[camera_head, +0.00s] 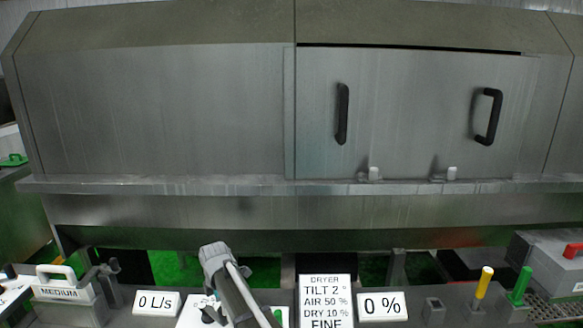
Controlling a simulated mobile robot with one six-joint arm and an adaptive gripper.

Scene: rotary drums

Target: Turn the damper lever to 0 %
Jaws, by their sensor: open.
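A white display reading "0 %" (382,306) stands on the front ledge, right of centre. No lever in view is labelled as the damper. I cannot tell whether either is the damper lever. A grey, jointed piece that looks like my arm (216,262) rises from the bottom edge, left of centre. I cannot make out my gripper's fingers, and nothing shows them touching a lever.
A card (325,300) reads "DRYER, TILT 2°, AIR 50 %, DRY 10 %, FINE". A "0 L/S" display (157,303) and a "MEDIUM" box (62,293) stand left. A red-handled grey box (552,262) stands far right. A metal housing (160,110) with black door handles fills the back.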

